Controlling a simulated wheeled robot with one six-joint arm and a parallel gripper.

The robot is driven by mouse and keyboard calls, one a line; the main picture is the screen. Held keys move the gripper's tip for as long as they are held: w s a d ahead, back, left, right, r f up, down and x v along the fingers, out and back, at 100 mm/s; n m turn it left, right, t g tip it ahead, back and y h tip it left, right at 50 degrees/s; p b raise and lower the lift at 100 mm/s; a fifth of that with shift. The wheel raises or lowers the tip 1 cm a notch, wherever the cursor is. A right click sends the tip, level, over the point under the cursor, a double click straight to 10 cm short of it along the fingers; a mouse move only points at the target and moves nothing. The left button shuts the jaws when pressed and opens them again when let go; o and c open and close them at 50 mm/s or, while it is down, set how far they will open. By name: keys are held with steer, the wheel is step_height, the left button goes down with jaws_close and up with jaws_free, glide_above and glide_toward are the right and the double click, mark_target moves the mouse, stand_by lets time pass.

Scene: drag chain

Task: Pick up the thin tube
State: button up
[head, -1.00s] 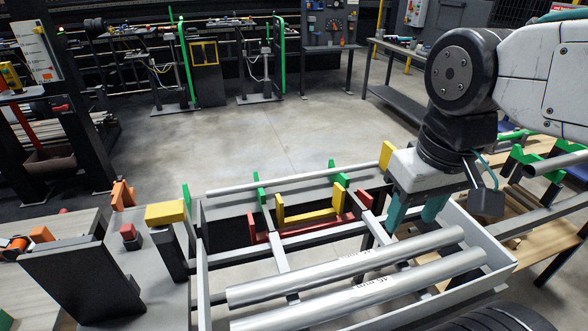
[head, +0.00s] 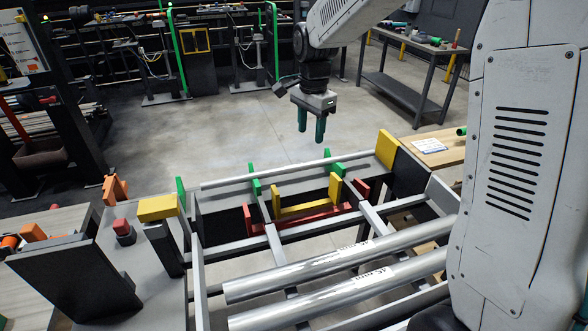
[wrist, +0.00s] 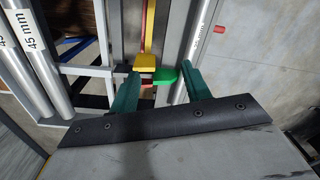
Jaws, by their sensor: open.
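The thin tube (head: 228,181) is a slim, pale grey rod lying along the far side of the rack, behind the green stops. It also shows in the wrist view (wrist: 197,38), running down towards the space between the fingers. My gripper (head: 311,136) has teal fingers pointing down and apart, with nothing between them. In the head view it hangs above and beyond the right half of the thin tube. In the wrist view my gripper (wrist: 160,76) is open, with a green stop and a yellow bracket end seen between or near its fingers.
Two thick silver tubes (head: 310,267) marked 45 mm lie at the front of the rack. Yellow (head: 308,208) and red (head: 300,220) brackets and green stops (head: 255,187) stand on the rack. A yellow end plate (head: 387,150) rises at its right.

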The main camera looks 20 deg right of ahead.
mark_target(296, 165)
steer(key=w+f+m, duration=0.1)
steer(key=w+f, duration=0.1)
steer(key=f, duration=0.1)
steer(key=w+f+m, duration=0.1)
steer(key=w+f, duration=0.2)
steer(key=w+a+f+m, duration=0.1)
steer(key=w+f+m, duration=0.1)
steer(key=w+f, duration=0.1)
steer(key=shift+w+f, duration=0.15)
steer(key=shift+w, duration=0.1)
step_height(296, 165, down, 3)
steer(key=shift+w+r, duration=0.15)
step_height(296, 165, down, 6)
steer(key=shift+r, duration=0.25)
steer(key=shift+w, duration=0.1)
jaws_close()
